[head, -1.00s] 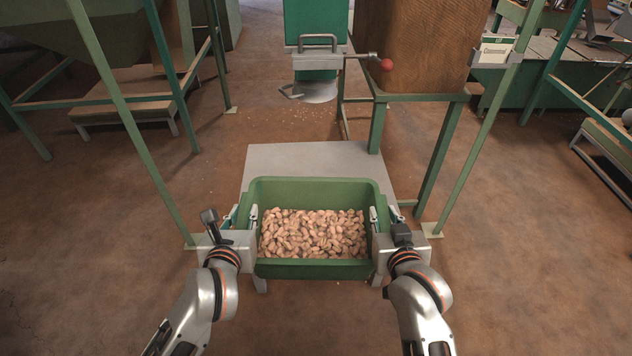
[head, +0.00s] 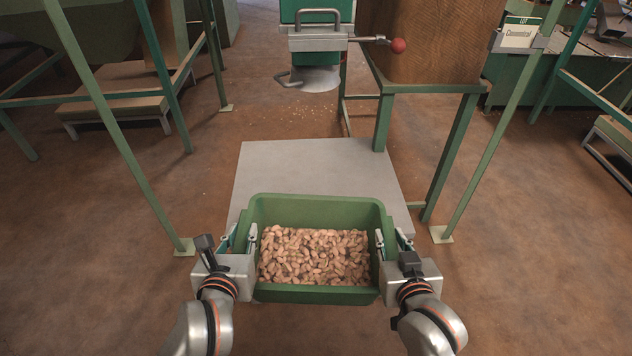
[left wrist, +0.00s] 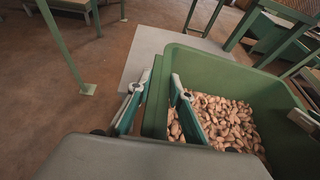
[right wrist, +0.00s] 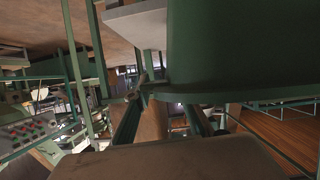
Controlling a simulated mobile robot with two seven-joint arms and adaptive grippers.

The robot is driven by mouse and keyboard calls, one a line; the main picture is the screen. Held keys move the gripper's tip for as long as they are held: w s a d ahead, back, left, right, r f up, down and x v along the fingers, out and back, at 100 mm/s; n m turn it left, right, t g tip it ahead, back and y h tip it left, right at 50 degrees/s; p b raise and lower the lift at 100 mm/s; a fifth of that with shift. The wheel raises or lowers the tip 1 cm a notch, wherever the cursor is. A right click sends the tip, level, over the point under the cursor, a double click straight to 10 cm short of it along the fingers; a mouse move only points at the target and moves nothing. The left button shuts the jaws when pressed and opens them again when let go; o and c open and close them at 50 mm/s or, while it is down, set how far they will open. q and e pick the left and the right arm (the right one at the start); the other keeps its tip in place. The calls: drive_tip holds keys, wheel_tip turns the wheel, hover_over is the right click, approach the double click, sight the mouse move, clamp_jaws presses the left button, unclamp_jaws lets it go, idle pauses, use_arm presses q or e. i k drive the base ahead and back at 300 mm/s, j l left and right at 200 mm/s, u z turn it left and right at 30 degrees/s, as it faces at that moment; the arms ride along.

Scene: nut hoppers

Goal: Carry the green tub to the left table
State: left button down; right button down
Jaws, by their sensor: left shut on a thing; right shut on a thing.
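The green tub (head: 318,209), filled with light brown nuts, is in the middle of the head view. It looks level, in front of and partly over the grey low table (head: 290,168). My left gripper (head: 243,240) is shut on its left wall, one finger inside and one outside. My right gripper (head: 391,242) is shut on its right wall the same way. The left wrist view shows the tub's rim (left wrist: 225,62) between the left fingers. In the right wrist view the tub wall (right wrist: 240,50) fills the upper right. The tub's underside is hidden.
A green hopper spout with a grey slide gate (head: 318,45) and red-knobbed handle (head: 397,46) hangs beyond the grey table. Green frame legs stand left (head: 125,140) and right (head: 490,130). A low wooden bench (head: 120,104) is at the far left. Brown floor is open on both sides.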

sight(315, 188)
drive_tip(key=i, duration=1)
